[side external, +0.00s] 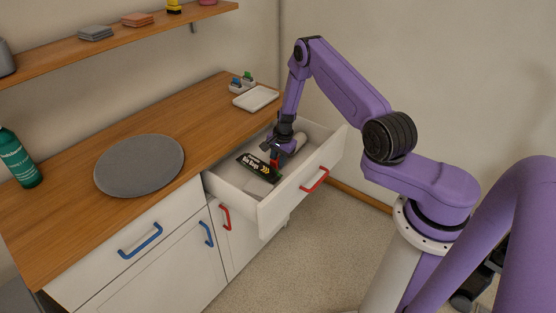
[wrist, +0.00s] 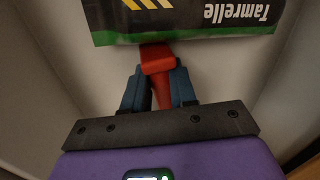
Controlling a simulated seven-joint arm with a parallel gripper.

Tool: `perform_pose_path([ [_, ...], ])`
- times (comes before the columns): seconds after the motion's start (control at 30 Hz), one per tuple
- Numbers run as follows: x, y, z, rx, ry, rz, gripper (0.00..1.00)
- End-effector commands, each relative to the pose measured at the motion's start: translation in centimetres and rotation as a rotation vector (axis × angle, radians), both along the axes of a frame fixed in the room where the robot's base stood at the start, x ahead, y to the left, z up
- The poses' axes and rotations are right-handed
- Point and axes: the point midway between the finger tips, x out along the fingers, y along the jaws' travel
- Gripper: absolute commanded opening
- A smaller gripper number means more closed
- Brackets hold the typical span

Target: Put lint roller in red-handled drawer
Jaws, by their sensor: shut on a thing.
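The red-handled drawer (side external: 243,193) is pulled open below the right end of the counter in the side view, with a red handle (side external: 314,180) on its front. My gripper (side external: 276,152) is down inside it. In the wrist view my gripper (wrist: 160,90) is shut on a red piece (wrist: 157,60), which looks like the lint roller's handle. A pale cylinder (side external: 298,142) lies just right of the gripper in the side view; I cannot tell if it joins the red piece.
A black and green bin bag pack (side external: 252,166) is in the drawer, close to the red piece; it also shows in the wrist view (wrist: 190,20). A grey round mat (side external: 139,165), a white tray (side external: 256,98) and a green bottle (side external: 17,160) are on the counter.

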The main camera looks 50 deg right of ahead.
Motion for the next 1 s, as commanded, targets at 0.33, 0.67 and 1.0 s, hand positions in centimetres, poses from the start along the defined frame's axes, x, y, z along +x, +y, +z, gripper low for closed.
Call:
perform_pose_path([
  [0.33, 0.0, 0.0, -0.2, 0.001, 0.001, 0.0, 0.52],
  [0.67, -0.1, 0.0, 0.7, 0.0, -0.001, 0.0, 0.52],
  [1.0, -0.9, -0.2, 5.9, -0.001, -0.002, 0.0, 0.52],
])
